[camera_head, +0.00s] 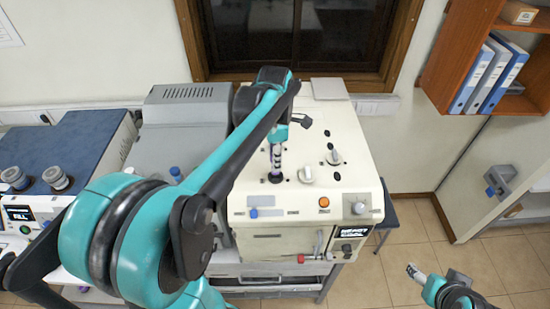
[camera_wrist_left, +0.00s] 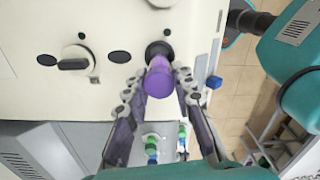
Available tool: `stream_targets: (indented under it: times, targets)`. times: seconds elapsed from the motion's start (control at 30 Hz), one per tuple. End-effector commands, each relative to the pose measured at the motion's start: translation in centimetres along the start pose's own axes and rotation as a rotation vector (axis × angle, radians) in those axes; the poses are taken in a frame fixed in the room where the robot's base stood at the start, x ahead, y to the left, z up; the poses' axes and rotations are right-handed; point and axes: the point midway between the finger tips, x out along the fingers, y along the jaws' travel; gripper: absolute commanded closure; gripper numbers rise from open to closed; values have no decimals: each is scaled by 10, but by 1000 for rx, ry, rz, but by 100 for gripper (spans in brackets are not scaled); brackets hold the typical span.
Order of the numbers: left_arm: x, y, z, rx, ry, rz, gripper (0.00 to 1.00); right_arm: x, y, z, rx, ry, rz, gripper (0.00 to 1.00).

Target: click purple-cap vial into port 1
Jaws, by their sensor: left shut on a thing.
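My left gripper (camera_head: 277,155) points down over the cream machine and is shut on the purple-cap vial. In the left wrist view the two fingers (camera_wrist_left: 158,84) close on either side of the purple cap (camera_wrist_left: 158,80). The vial's lower end lines up with a black round port (camera_wrist_left: 158,50), which shows in the head view as a dark ring (camera_head: 275,178). How deep the vial sits in it is hidden by the cap and fingers. My right gripper (camera_head: 424,276) is low at the right, away from the machine; its jaws are unclear.
The cream machine's top (camera_head: 250,190) has knobs, among them a white one (camera_head: 307,174), and several dark holes. A grey machine (camera_head: 172,150) stands at its left. Blue- and green-capped vials (camera_wrist_left: 152,150) show beside it in the wrist view.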

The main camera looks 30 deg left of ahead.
Motion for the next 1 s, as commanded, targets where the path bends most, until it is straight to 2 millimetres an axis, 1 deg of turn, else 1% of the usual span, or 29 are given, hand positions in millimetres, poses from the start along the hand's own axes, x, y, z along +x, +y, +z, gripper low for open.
stream_targets:
  times: [0.13, 1.0]
  targets:
    - [3, 0, 0, 0, 0, 0, 100, 2, 0, 2, 0, 0, 0, 36]
    - [7, 0, 0, 0, 0, 0, 100, 5, 0, 3, 0, 0, 0, 36]
